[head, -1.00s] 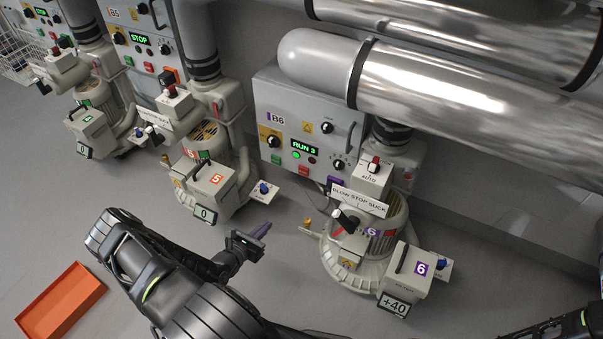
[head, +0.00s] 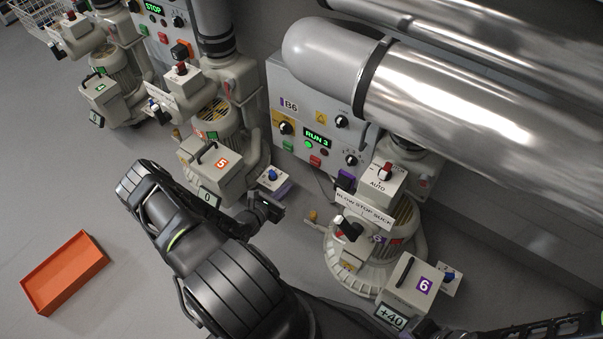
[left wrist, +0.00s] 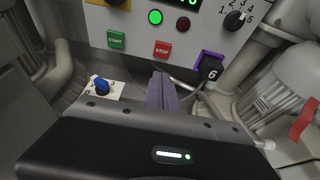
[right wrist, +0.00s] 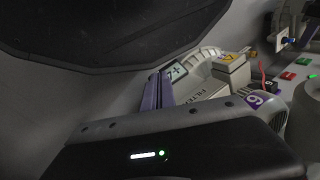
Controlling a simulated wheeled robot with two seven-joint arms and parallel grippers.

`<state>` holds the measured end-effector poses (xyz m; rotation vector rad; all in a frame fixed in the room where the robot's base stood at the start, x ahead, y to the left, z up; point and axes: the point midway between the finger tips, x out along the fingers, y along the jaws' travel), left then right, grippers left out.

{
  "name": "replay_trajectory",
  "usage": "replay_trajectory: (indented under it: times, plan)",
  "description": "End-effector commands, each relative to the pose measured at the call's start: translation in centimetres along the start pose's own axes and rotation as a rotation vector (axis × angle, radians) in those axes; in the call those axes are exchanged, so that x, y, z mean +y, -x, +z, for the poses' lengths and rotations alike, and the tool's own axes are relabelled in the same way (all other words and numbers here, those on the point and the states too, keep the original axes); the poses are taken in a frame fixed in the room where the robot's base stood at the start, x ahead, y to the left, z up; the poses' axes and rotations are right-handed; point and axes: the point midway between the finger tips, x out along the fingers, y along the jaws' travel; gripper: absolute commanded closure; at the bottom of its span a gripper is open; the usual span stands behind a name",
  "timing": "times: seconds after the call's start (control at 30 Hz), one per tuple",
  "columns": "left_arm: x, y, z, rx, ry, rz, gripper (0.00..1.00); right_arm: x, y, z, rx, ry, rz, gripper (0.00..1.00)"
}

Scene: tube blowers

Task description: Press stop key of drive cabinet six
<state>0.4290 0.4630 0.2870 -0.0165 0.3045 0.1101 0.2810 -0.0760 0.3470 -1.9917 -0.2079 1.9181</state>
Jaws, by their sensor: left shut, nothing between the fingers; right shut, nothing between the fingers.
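Drive cabinet six is the grey box marked B6 (head: 289,104), with a green-lit display reading RUN 3 (head: 316,139). Its red stop key (head: 315,161) sits below the display, right of the green start key (head: 288,145). In the left wrist view the stop key (left wrist: 163,49) is plainly labelled STOP. My left gripper (left wrist: 161,78) is shut and empty; its purple fingers point toward the cabinet. Their tips appear just below the stop key in that view; the remaining gap is hard to judge. My right gripper (right wrist: 157,82) is shut and empty, away from this cabinet.
Blower six (head: 345,262) stands in front of the cabinet on the right. Blower five (head: 212,165) stands left, near my left arm. A blue knob plate (left wrist: 101,87) and a purple-framed black part marked 6 (left wrist: 212,68) flank the left fingers. An orange tray (head: 62,275) lies on the floor.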

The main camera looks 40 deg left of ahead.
Motion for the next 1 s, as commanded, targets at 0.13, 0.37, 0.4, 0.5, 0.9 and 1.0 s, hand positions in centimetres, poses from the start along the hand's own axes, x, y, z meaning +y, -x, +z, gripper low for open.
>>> replay_trajectory:
  times: [0.13,0.37,0.4,0.5,0.9,1.0]
  plan:
    - [-0.1,-1.1,-0.2,-0.001,0.001,-0.001,1.0,0.2,-0.4,-0.1,0.003,-0.001,0.001,1.0]
    - [-0.1,-4.8,-0.3,-0.002,0.0,-0.001,1.0,0.9,-1.6,-0.5,0.011,-0.006,0.005,1.0]
    - [-0.1,-5.7,-0.3,-0.003,0.0,-0.001,1.0,1.1,-1.9,-0.6,0.013,-0.007,0.006,1.0]
    - [-0.1,-7.8,-0.3,-0.003,0.0,-0.001,1.0,1.6,-2.5,-0.8,0.018,-0.01,0.008,1.0]
    - [0.0,-13.3,0.9,-0.001,0.0,0.0,1.0,2.7,-4.2,-1.4,0.033,-0.019,0.016,1.0]
    - [0.0,-13.6,1.1,-0.001,0.0,0.0,1.0,2.7,-4.2,-1.5,0.034,-0.019,0.016,1.0]
